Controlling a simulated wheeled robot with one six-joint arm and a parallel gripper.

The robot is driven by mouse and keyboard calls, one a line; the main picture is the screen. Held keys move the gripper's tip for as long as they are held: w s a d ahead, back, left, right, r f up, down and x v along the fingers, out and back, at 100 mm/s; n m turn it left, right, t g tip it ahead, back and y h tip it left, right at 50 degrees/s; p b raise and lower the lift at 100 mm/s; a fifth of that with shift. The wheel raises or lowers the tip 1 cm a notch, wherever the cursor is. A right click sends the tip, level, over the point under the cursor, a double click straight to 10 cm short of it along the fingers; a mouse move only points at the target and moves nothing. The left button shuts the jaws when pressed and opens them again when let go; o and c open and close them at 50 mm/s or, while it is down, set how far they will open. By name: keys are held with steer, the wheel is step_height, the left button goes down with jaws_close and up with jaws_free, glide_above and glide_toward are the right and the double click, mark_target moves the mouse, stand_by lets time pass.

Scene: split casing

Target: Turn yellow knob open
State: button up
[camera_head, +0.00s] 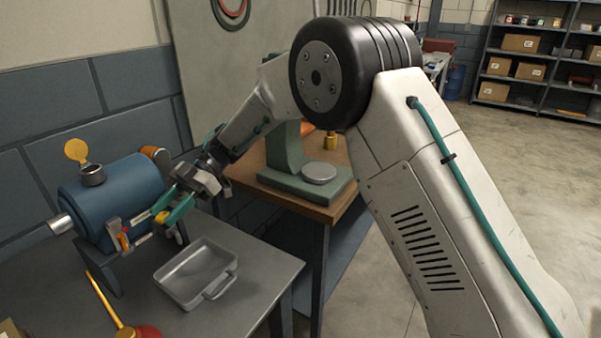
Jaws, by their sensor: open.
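The blue cylindrical casing (120,192) stands on the grey bench at left. A small yellow part, which looks like the yellow knob (161,217), shows at its front right side. My gripper (166,211) reaches in from the right with its teal fingers open. The fingertips are at the yellow knob, seemingly one on each side of it. I cannot tell whether they touch it. The knob is partly hidden by the fingers.
A raised yellow round cap (76,150) stands above the casing's filler neck. An orange-red handle (124,240) sits on the casing's front. A grey tray (185,291) lies just below my gripper. A red oil can (136,331) with a yellow spout is in front. A green stand (290,168) is behind.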

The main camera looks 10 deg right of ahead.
steer(key=m+t+y, duration=0.1)
steer(key=m+t, duration=0.1)
steer(key=m+t+y, duration=0.1)
steer(key=shift+s+d+r+m+t+y, duration=0.15)
steer(key=shift+d+m+t+y, duration=0.15)
steer(key=shift+m+t, duration=0.1)
steer(key=m+t, duration=0.1)
steer(key=m+t+y, duration=0.1)
steer(key=shift+s+m+t, duration=0.25)
steer(key=shift+m+t, duration=0.05)
steer(key=shift+t, duration=0.1)
steer(key=m+t, duration=0.3)
steer(key=shift+s+t, duration=0.3)
steer(key=m+t, duration=0.4)
steer(key=shift+s+a+t+h, duration=0.1)
steer(key=shift+s+t+h, duration=0.2)
steer(key=shift+t, duration=0.1)
steer(key=d+r+m+t+h, duration=0.2)
steer(key=d+r+m+h, duration=0.2)
steer(key=d, duration=1.3)
steer(key=s+d+r+m+t+h, duration=0.1)
steer(key=d+r+m+h, duration=0.3)
steer(key=d, duration=1.4)
steer(key=shift+m+t+h, duration=0.4)
steer(key=shift+t+h, duration=0.1)
steer(key=shift+h, duration=1.1)
